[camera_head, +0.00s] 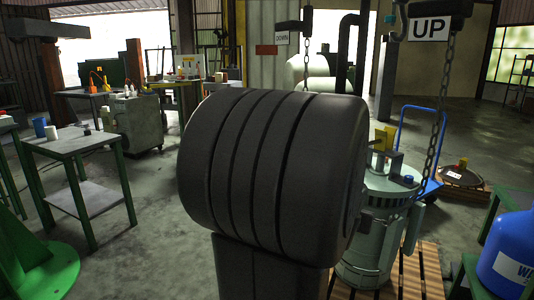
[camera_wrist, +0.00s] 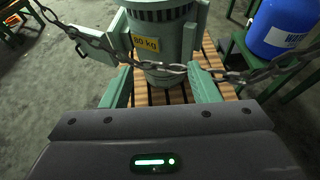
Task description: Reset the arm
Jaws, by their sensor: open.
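My gripper (camera_wrist: 164,84) shows in the wrist view with its two green fingers wide apart and nothing held between them. Beyond the fingers stands the pale green disperser machine (camera_wrist: 163,62), with a yellow weight label on it. A slack metal chain (camera_wrist: 172,67) crosses the picture in front of the machine, close to the fingertips; I cannot tell whether it touches them. In the head view my dark arm link fills the middle and hides my gripper. The machine (camera_head: 368,245) stands upright just right of the link, partly hidden by it.
The machine stands on a wooden pallet (camera_head: 418,275). A chain (camera_head: 440,110) hangs by the UP sign (camera_head: 430,29). A blue drum (camera_head: 508,255) is at the right edge. A blue cart (camera_head: 436,150) stands behind.

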